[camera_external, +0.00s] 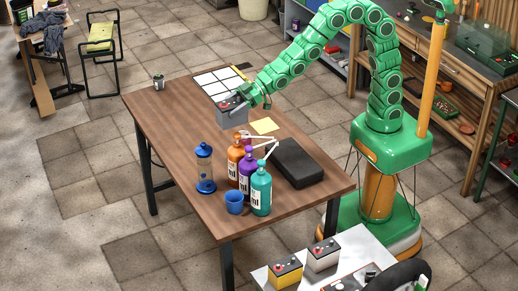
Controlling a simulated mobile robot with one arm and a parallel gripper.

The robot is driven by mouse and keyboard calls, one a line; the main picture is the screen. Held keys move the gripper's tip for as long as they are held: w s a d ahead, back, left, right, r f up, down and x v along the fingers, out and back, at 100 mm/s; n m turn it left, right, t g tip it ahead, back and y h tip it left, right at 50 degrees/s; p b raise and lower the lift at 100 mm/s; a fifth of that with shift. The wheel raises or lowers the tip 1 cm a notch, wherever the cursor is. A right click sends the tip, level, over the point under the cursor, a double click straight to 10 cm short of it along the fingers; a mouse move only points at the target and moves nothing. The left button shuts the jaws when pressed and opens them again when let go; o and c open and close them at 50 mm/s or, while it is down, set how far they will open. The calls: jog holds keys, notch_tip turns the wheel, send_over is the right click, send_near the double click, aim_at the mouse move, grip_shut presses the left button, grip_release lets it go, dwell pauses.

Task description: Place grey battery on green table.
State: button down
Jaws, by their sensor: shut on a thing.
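The grey battery (233,117), a boxy block with a dark top and a red spot, is at the far part of the brown table. My gripper (245,100) is shut on it from the right side; its fingertips are small and partly hidden. I cannot tell whether the battery touches the tabletop or hangs just above it. A table with green legs (488,152) shows in part at the right edge; most of its top is cut off. I cannot tell whether it is the green table.
The brown table (165,130) also bears a white grid panel (214,84), several bottles (247,172), a blue mug (235,203) and a black case (300,163). A yellow battery (286,275) and a pale battery (323,255) stand on a white surface in front. A wooden workbench (462,75) is behind.

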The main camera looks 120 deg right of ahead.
jog(key=s+a+f, duration=0.1)
jog(key=s+a, duration=0.1)
jog(key=a, duration=1.3)
jog(key=s+a, duration=0.2)
jog(key=a, duration=1.3)
send_over(358, 246)
notch_tip(358, 246, down, 23)
jog(key=shift+w+f, duration=0.1)
jog(key=shift+f, duration=5)
jog(key=shift+f, duration=0.1)
grip_release()
